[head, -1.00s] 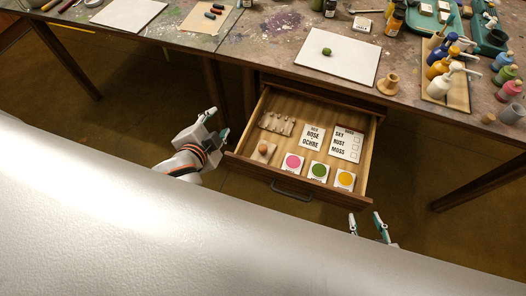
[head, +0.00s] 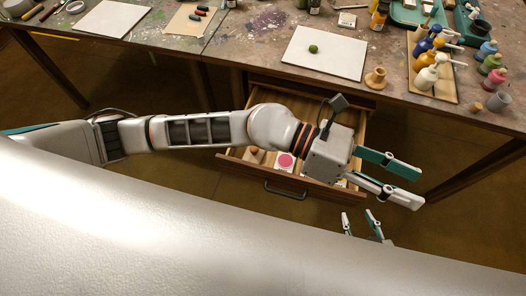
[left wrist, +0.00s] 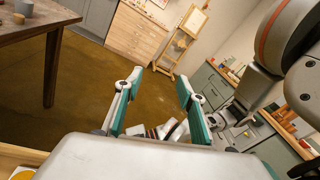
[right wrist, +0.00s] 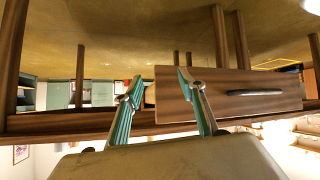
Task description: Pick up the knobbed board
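The knobbed board (head: 251,158), a small pale wooden piece with an orange-brown knob, lies in the front left corner of the open drawer (head: 237,163). My left arm crosses over the drawer and hides much of its inside. My left gripper (head: 417,189) is open and empty, past the drawer's right side and well away from the board; its parted fingers also show in the left wrist view (left wrist: 160,82). My right gripper (head: 357,215) is open in front of the drawer. In the right wrist view, its parted fingers (right wrist: 160,80) are near the drawer front (right wrist: 280,99).
A pink-dotted card (head: 285,160) lies right of the knobbed board. The drawer handle (head: 286,192) sticks out in front. On the table (head: 240,55) above stand a white sheet (head: 335,62) with a green lump, a wooden holder (head: 375,78) and several bottles. Floor in front is clear.

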